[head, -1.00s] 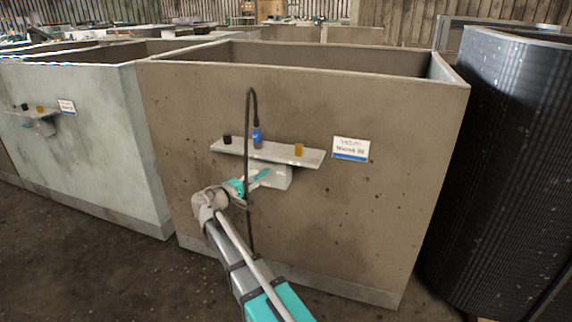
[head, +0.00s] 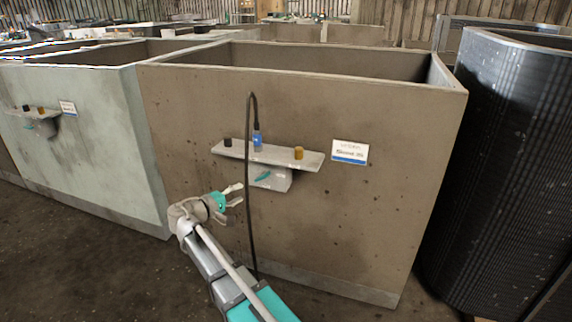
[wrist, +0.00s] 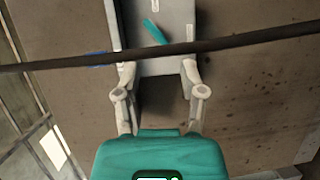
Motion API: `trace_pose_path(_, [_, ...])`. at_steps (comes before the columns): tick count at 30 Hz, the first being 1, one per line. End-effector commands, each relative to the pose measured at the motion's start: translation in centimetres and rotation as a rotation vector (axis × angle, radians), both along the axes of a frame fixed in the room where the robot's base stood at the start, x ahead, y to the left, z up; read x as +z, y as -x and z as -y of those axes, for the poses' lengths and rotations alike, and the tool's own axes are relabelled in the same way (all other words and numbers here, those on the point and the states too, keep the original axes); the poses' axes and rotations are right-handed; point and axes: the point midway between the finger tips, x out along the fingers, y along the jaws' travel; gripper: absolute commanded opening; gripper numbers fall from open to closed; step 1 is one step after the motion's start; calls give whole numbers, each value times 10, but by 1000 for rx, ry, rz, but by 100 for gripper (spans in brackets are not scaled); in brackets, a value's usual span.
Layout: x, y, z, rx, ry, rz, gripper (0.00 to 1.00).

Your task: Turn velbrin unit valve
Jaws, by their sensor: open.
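The valve is a small teal handle (head: 263,175) on the front of a pale grey box (head: 279,181) under a shelf on the brown tank. In the wrist view the teal handle (wrist: 154,32) lies slanted on the box (wrist: 172,57), beyond my fingertips. My gripper (head: 238,195) is open and empty, left of and below the box, apart from the handle. It also shows in the wrist view (wrist: 155,78) with its fingers spread. A black cable (head: 248,215) hangs between my gripper and the box and crosses the wrist view in front of the handle.
The shelf (head: 280,156) carries a black cap (head: 228,142), a blue connector (head: 257,140) and an amber cap (head: 299,153). A label (head: 349,152) is on the brown tank (head: 380,220). A pale tank (head: 115,150) with a similar unit stands left; a black ribbed cylinder (head: 510,180) stands right.

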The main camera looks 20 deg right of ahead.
Motion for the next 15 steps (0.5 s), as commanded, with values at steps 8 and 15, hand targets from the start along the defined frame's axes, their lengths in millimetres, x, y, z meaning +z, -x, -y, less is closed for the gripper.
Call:
trace_pose_path(8, [13, 10, 19, -30, -78, -33, 53])
trace_pose_path(15, [20, 18, 33, -54, -145, -60, 53])
